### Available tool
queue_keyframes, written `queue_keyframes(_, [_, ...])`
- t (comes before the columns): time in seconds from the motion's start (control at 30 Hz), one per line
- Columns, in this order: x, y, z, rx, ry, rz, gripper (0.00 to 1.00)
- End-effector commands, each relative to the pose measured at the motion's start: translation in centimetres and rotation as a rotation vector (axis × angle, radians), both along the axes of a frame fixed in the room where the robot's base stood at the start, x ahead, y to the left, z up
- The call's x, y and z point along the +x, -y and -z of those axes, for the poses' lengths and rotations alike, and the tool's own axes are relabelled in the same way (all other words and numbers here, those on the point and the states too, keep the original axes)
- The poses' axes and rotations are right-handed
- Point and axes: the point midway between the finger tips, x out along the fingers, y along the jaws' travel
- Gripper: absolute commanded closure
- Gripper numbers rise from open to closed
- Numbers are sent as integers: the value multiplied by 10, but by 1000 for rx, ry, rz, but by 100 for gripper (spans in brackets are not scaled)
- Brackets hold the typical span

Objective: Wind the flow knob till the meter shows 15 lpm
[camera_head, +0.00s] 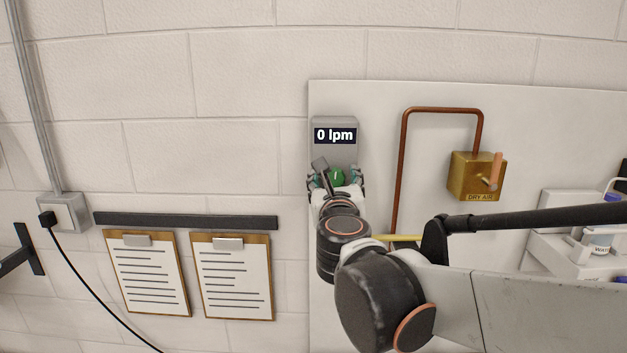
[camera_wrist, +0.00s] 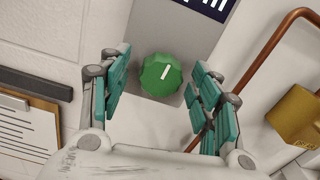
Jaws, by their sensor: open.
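The green flow knob (camera_head: 337,177) sits on a grey meter (camera_head: 335,154) on the wall panel. The meter's display (camera_head: 335,135) reads 0 lpm. In the wrist view the knob (camera_wrist: 161,74) is faceted, with a white mark tilted slightly to the right of straight up. My gripper (camera_head: 337,182) is open in front of the meter. In the wrist view its teal-padded fingers (camera_wrist: 158,88) stand on either side of the knob, with a gap on each side. The display is cut off at the top of the wrist view.
A brass DRY AIR valve (camera_head: 472,178) with a copper pipe (camera_head: 403,165) is right of the meter. Two clipboards (camera_head: 147,275) hang at the left under a dark rail (camera_head: 186,221). A white shelf with bottles (camera_head: 598,240) stands at the far right.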

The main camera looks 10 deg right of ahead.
Motion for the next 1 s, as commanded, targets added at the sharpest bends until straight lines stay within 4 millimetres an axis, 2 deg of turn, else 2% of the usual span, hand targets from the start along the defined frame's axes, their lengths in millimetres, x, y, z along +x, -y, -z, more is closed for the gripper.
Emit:
queue_keyframes(0.3, [1, 0, 0, 0, 0, 0, 45])
queue_keyframes(0.5, [1, 0, 0, 0, 0, 0, 87])
queue_keyframes(0.77, [1, 0, 0, 10, 3, 0, 87])
queue_keyframes(1.0, [1, 0, 1, 91, 24, 0, 87])
